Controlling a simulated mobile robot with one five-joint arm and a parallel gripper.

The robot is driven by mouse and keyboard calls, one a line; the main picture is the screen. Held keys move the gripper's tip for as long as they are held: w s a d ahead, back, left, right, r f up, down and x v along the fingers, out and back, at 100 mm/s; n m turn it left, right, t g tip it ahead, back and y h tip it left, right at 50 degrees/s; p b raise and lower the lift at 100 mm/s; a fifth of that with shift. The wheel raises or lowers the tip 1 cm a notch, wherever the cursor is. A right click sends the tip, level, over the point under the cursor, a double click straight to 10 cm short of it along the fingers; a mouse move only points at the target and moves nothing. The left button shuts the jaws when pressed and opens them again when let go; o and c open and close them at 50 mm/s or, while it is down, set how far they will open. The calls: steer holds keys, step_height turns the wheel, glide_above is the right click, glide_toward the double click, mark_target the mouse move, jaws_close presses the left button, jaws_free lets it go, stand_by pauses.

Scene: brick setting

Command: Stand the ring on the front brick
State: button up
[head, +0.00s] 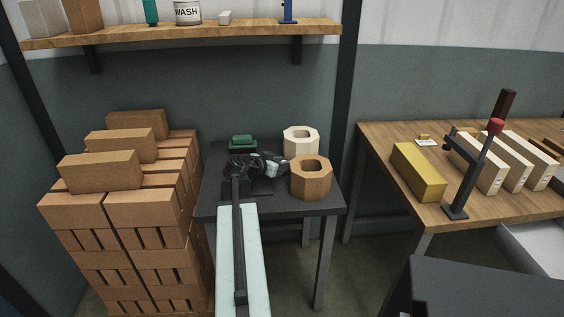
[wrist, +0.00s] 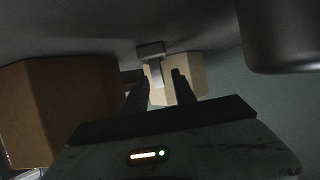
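Two thick octagonal rings with holes stand on a dark table: a cream ring (head: 300,141) at the back and a brown ring (head: 311,177) in front. I cannot tell which one is meant. My gripper (head: 273,168) is low over the table, left of both. In the wrist view my gripper (wrist: 161,76) has its fingers apart and points at the cream ring (wrist: 185,80). The brown ring (wrist: 45,105) is large at the left there. The front brick (head: 98,172) lies on the brick stack at the left.
Two more loose bricks, middle (head: 120,146) and back (head: 136,124), lie on the stack. A green block (head: 242,142) is at the table's back. A wooden bench (head: 385,150) at right holds a yellow block (head: 418,172) and a clamp. A shelf (head: 200,37) hangs above.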

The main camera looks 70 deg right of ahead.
steer(key=shift+w+a+r, duration=0.1)
steer(key=shift+a+r, duration=0.15)
steer(key=shift+r, duration=0.1)
steer(key=p+v, duration=0.4)
steer(key=v, duration=0.7)
steer(key=shift+w+a+p, duration=0.1)
steer(key=shift+a+p, duration=0.15)
steer(key=shift+p, duration=0.1)
steer(key=shift+o, duration=0.5)
steer(key=shift+d+f, duration=0.1)
steer(key=shift+f, duration=0.1)
steer(key=d+f+b, duration=0.1)
steer(key=d, duration=0.1)
steer(key=s+d+f+b, duration=0.1)
steer(key=d+f+b, duration=0.1)
steer(key=shift+s+f, duration=0.1)
steer(key=shift+s, duration=0.05)
steer(key=shift+s+d, duration=0.2)
steer(key=shift+d, duration=0.05)
steer(key=b+x, duration=0.3)
steer(key=x, duration=0.4)
steer(key=shift+d, duration=0.2)
jaws_close()
